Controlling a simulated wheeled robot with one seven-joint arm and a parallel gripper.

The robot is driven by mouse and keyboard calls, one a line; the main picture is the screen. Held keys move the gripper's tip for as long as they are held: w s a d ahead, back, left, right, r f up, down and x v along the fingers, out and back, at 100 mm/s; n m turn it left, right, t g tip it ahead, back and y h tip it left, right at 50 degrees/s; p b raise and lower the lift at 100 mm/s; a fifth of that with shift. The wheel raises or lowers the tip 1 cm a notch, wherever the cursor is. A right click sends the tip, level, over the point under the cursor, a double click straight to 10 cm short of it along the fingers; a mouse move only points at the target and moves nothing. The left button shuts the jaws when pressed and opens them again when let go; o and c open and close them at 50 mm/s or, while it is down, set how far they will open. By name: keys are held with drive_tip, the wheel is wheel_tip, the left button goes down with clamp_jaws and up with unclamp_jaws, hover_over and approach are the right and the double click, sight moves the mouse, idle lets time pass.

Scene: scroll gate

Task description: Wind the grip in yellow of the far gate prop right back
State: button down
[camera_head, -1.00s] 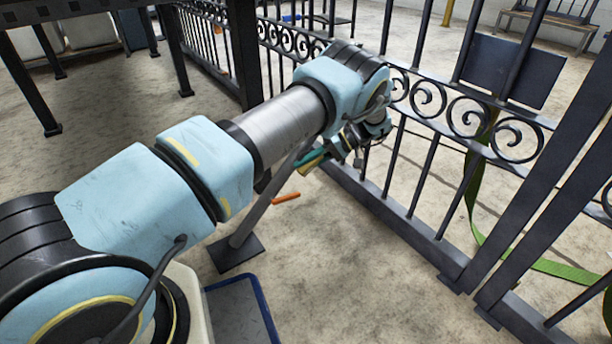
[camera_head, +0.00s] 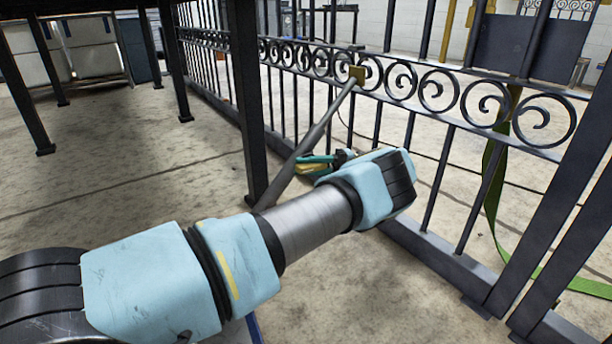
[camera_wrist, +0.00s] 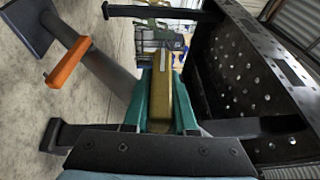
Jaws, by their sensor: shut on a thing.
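The far gate prop (camera_head: 322,127) is a grey slanted bar that rises to a small yellow plate against the scrolled gate (camera_head: 440,90). My gripper (camera_head: 316,163), with teal fingers, is beside the prop's lower part. It is shut on the yellow grip (camera_wrist: 160,92), a dull yellow block between the fingers in the wrist view; a bit of the grip also shows in the head view (camera_head: 307,169). The wrist view also shows the prop bar (camera_wrist: 105,75) with an orange grip (camera_wrist: 68,60) and a flat foot plate (camera_wrist: 25,25). My arm hides the prop's foot in the head view.
A dark post (camera_head: 245,90) stands left of the prop. A dark-legged table (camera_head: 25,90) is at the left. A green strap (camera_head: 492,195) hangs from the gate at the right. A dark perforated panel (camera_wrist: 245,75) is close to my gripper in the wrist view.

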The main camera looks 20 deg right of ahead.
drive_tip(key=shift+w+y+b, duration=0.1)
drive_tip(key=shift+y+b, duration=0.2)
drive_tip(key=shift+b, duration=0.1)
idle(0.3)
drive_tip(key=c, duration=0.7)
unclamp_jaws()
